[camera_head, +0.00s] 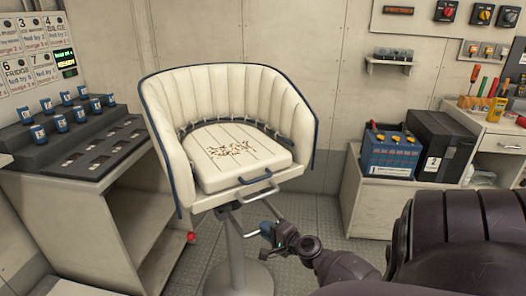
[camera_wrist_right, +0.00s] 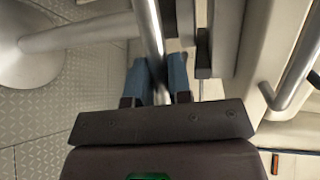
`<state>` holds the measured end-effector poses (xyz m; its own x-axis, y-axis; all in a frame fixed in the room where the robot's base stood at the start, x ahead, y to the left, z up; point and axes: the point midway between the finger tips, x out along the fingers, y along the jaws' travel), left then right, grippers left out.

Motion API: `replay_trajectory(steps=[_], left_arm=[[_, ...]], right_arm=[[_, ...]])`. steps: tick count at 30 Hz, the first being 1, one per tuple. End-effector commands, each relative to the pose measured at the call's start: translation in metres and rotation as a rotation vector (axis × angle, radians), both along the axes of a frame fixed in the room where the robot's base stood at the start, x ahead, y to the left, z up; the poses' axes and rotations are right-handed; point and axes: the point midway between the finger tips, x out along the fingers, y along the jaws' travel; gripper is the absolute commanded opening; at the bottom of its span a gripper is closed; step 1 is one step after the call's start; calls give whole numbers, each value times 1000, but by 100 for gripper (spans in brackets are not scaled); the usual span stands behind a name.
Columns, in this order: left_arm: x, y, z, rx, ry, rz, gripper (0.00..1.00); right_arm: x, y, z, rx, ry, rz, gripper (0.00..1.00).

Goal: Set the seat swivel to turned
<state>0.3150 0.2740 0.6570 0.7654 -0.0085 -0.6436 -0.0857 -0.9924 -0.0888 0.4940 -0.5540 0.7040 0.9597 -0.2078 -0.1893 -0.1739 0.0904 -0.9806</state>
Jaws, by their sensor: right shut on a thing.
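The seat (camera_head: 228,155) is a cream bucket chair with dark blue piping. It stands upright on a grey pedestal (camera_head: 238,270) and its open front faces me, slightly to the right. A metal loop handle (camera_head: 262,195) sits at its front edge. My right gripper (camera_head: 264,230), with blue fingers, is below the seat front. In the right wrist view, its fingers (camera_wrist_right: 161,80) are shut around a shiny metal bar (camera_wrist_right: 150,30) under the seat. The bar's far end is out of that view. My left gripper is not in view.
A red knob (camera_head: 191,237) shows left of the pedestal. A bench with a sloped dark rack (camera_head: 90,150) stands close on the left. A blue battery (camera_head: 390,152) and a black box (camera_head: 440,148) sit on a low cabinet at right. Tread-plate floor (camera_head: 315,215) is bare behind the seat.

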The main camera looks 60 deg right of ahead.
Motion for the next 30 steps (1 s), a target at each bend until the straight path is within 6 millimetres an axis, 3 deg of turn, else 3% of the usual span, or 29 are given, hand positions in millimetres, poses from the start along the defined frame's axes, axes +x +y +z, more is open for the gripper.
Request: replay_trajectory(steps=[15, 16, 20, 30], left_arm=[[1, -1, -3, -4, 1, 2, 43], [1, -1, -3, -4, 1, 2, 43], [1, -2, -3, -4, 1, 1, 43], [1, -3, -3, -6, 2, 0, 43]], right_arm=[[-2, -6, 0, -9, 3, -2, 0], [-3, -6, 0, -9, 3, -2, 24], [-2, -5, 0, -7, 3, -1, 44], [-4, -2, 1, -4, 2, 2, 44]])
